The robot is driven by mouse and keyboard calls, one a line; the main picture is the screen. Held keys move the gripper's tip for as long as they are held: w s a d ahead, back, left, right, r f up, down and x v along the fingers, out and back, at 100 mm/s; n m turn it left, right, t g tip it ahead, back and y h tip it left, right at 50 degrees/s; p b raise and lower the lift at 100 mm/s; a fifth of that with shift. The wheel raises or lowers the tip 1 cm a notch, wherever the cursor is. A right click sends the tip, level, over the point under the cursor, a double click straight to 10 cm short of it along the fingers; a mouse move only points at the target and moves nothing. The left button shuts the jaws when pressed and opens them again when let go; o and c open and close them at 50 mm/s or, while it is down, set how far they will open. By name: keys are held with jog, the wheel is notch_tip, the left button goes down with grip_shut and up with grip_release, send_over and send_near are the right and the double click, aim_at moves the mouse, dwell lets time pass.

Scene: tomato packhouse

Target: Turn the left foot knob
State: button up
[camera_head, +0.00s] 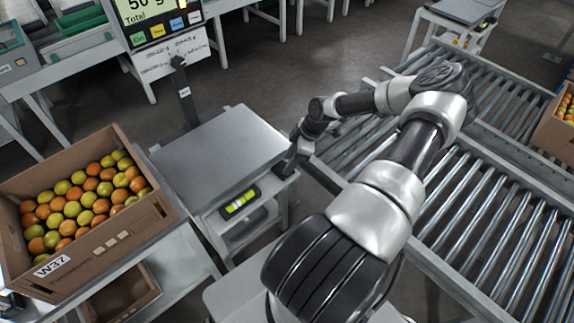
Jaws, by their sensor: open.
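The bench scale has a flat grey weighing plate (222,148) on a light stand. A yellow-green spirit level (240,202) sits at the front, below the plate's near edge. I cannot make out the left foot knob or any other foot knob in this view. My gripper (284,168) is small and dark at the plate's right front corner, pointing down and left, close to the stand. Whether it touches anything there is too small to tell. Its jaws are open, and I see nothing held in them.
A cardboard crate of tomatoes (145,203) stands on a table at the left. The scale's display (158,20) rises behind the plate on a dark post (185,95). Roller conveyors (490,215) fill the right side, under my arm. Grey floor shows beyond the scale.

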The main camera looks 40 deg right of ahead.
jog(key=shift+x, duration=1.15)
jog(key=c, duration=0.8)
